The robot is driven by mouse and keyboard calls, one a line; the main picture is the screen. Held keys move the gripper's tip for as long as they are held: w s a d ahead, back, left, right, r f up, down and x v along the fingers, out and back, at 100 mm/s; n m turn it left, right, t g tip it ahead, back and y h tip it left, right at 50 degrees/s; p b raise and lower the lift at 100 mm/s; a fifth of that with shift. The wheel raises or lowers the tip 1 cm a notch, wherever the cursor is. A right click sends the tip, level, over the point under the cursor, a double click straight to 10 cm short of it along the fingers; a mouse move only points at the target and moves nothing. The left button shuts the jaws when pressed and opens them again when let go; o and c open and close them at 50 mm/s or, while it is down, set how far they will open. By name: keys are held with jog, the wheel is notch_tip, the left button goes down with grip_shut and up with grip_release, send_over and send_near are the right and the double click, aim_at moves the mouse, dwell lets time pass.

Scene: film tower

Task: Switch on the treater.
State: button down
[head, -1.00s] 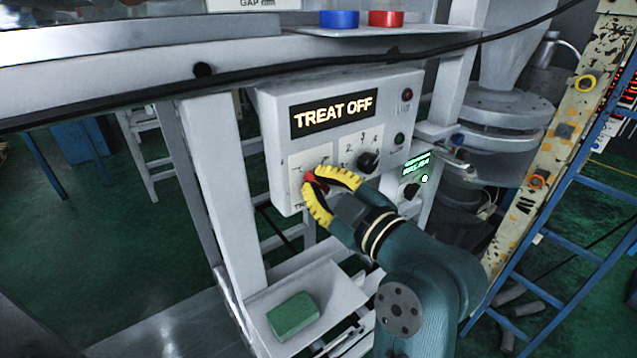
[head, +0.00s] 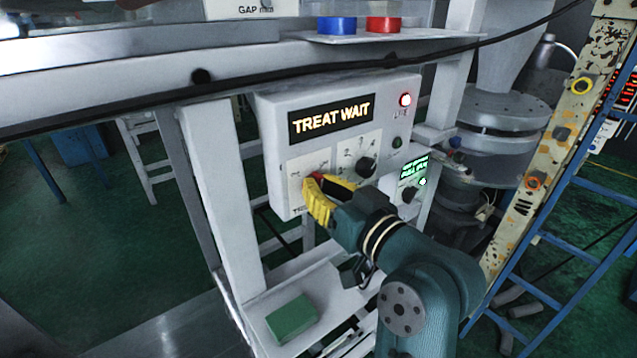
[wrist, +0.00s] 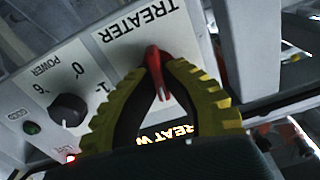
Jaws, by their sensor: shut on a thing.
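The treater box (head: 277,108) is a pale grey control box under the white frame, at the middle of the head view. Its display (head: 331,120) reads "TREAT WAIT" in orange letters. A red lamp (head: 405,100) is lit at its upper right. The red treater switch (wrist: 154,66) sits on a white plate labelled "TREATER" in the wrist view, upside down there. My gripper (wrist: 155,72), with yellow ribbed fingers, is shut on the red switch at the box's lower left. In the head view the fingers (head: 320,196) hide most of the switch.
A black power knob (head: 366,167) and a dark green lamp (head: 397,142) are right of the switch. A small box with green text (head: 413,167) stands further right. A green block (head: 292,318) lies on a shelf below. A blue ladder (head: 560,250) stands at the right.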

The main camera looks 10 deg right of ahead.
jog(key=m+p, duration=0.1)
jog(key=m, duration=0.3)
jog(key=shift+p, duration=0.3)
jog(key=shift+w+d+f+m+p, duration=0.1)
jog(key=shift+m+p, duration=0.45)
jog(key=shift+m, duration=1.05)
jog(key=c, duration=1.1)
grip_release()
jog(key=shift+c, duration=0.2)
jog(key=v, duration=1.2)
